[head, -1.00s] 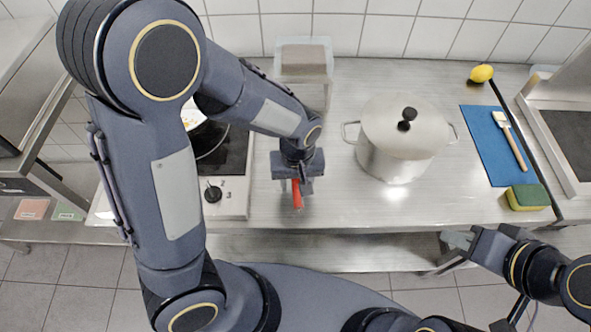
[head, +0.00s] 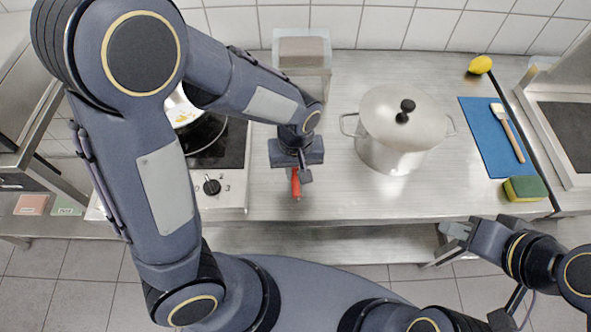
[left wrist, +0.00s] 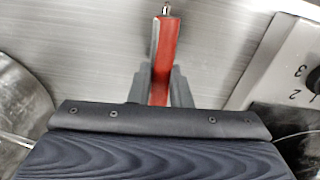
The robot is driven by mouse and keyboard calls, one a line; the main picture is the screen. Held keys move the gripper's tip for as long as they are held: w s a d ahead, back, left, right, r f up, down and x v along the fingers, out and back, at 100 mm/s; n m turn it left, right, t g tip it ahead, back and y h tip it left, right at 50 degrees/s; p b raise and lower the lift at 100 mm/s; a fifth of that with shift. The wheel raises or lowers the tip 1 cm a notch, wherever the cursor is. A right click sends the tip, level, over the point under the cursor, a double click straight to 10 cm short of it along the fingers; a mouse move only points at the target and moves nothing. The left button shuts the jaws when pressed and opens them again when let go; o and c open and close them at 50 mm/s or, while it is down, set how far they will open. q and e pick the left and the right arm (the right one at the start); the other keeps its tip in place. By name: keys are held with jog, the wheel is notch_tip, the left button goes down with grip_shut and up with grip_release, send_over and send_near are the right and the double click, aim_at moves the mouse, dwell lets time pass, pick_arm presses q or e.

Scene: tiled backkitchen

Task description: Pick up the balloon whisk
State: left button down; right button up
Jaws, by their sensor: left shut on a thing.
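The balloon whisk shows only as a red handle (head: 296,184) below my left gripper, over the steel counter near its front edge. In the left wrist view the red handle (left wrist: 163,62) lies between the two grey fingers, with a small metal tip at its top end. My left gripper (head: 300,176) is shut on this handle. The whisk's wires are hidden in both views. I cannot tell whether the whisk touches the counter. My right gripper (head: 455,232) is at the lower right, in front of the counter and away from the whisk. Its finger gap is unclear.
A lidded steel pot (head: 385,155) stands right of my left gripper. A hob (head: 222,190) with a pan is to the left. A clear container (head: 302,80) stands behind. A blue board (head: 484,135) with a brush, a sponge (head: 525,189) and a lemon (head: 480,65) are right.

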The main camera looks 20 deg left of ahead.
pick_arm(q)
jog(key=s+r, duration=0.1)
jog(key=r, duration=0.1)
jog(key=s+d+r, duration=0.1)
jog(key=r, duration=0.1)
jog(key=s+d+r, duration=0.1)
jog(key=s+r, duration=0.1)
jog(key=r, duration=0.1)
jog(key=s+d+r, duration=0.4)
jog(key=s, duration=0.4)
jog(key=shift+s+d+r, duration=0.2)
jog(key=shift+s, duration=0.05)
